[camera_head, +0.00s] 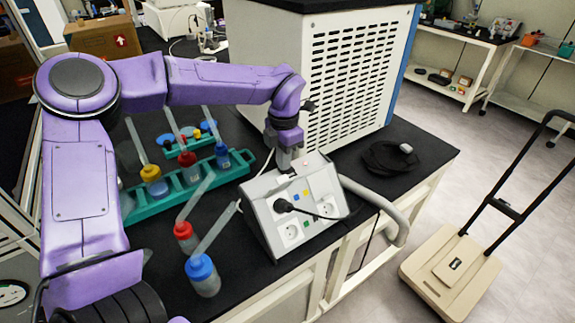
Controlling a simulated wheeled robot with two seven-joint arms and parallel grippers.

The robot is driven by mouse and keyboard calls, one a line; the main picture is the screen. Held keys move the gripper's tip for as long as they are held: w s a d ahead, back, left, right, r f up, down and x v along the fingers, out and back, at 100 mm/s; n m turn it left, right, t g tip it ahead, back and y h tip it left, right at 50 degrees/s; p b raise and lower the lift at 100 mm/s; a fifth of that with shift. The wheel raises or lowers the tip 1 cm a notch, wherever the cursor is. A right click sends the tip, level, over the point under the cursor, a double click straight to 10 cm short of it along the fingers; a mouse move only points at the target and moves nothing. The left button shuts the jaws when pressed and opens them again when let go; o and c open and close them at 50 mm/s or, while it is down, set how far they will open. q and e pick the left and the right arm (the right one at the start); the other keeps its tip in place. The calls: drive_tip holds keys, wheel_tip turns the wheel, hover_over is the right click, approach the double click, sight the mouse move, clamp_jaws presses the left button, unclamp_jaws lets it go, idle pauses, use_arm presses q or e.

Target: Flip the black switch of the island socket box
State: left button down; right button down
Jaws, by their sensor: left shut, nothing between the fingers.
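The island socket box (262,218) is a grey-white sloped box on the black bench, with several white sockets on its front. A black plug (283,205) with a cord sits in one socket. Small coloured squares mark the panel. My left gripper (287,160) points down at the top rear of the box, and its fingers are shut and empty. I cannot tell whether the fingertips touch the box. The black switch is not clearly visible; the gripper may cover it. My right gripper is not in view.
A large vented white machine (355,75) stands behind the box. A teal rack (150,208) with capped bottles is left, and red-capped (184,232) and blue-capped (201,270) bottles stand nearer. A coiled black cable (385,160) lies right. A beige cart (450,270) stands on the floor.

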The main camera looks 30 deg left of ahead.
use_arm(q)
wheel_tip(320, 180, up, 6)
drive_tip(key=p, duration=0.4)
drive_tip(key=shift+f+p, duration=0.15)
drive_tip(key=shift+p, duration=0.2)
drive_tip(key=shift+s, duration=0.1)
drive_tip(key=shift+f, duration=0.1)
